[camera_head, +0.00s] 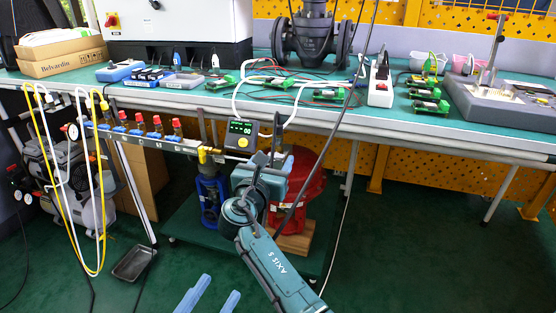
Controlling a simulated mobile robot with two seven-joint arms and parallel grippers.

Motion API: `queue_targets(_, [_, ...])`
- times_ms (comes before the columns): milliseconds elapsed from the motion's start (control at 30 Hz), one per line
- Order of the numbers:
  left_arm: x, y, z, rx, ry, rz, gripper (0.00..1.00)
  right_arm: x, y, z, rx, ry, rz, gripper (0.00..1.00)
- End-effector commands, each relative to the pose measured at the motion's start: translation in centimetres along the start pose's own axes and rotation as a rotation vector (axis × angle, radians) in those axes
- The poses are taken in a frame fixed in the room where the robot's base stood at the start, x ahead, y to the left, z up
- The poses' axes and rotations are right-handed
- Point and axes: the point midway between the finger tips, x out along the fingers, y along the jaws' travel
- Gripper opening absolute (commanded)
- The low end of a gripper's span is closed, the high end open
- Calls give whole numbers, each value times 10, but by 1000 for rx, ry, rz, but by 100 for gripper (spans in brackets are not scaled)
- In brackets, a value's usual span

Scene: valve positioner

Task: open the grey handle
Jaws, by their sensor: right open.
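I cannot make out a grey handle with certainty; my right gripper and wrist cover part of the area beside the positioner. My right gripper (268,160) is open, just right of and below the positioner, in front of a red drum-like body (304,185). Whether it touches anything is unclear. My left gripper (210,300) shows only as two light blue fingers at the bottom edge, apart, with nothing seen between them.
A manifold (150,139) with several red-topped blue valves runs along the bench front. Yellow and white hoses (45,150) hang at the left. A green bench (200,98) holds boards and cables. A dark tray (134,263) lies on the floor. A dark cable crosses by my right arm.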

Motion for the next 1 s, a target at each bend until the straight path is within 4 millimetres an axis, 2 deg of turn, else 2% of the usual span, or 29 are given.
queue_targets(367, [0, -1, -1, -2, 3, -1, 36, -1, 1, 0, 1, 0, 0, 57])
queue_targets(900, [0, -2, -1, 3, 3, -3, 36, -1, 1, 0, 1, 0, 0, 14])
queue_targets(1000, [0, -2, -1, 4, 3, -3, 36, -1, 1, 0, 3, 0, 0, 14])
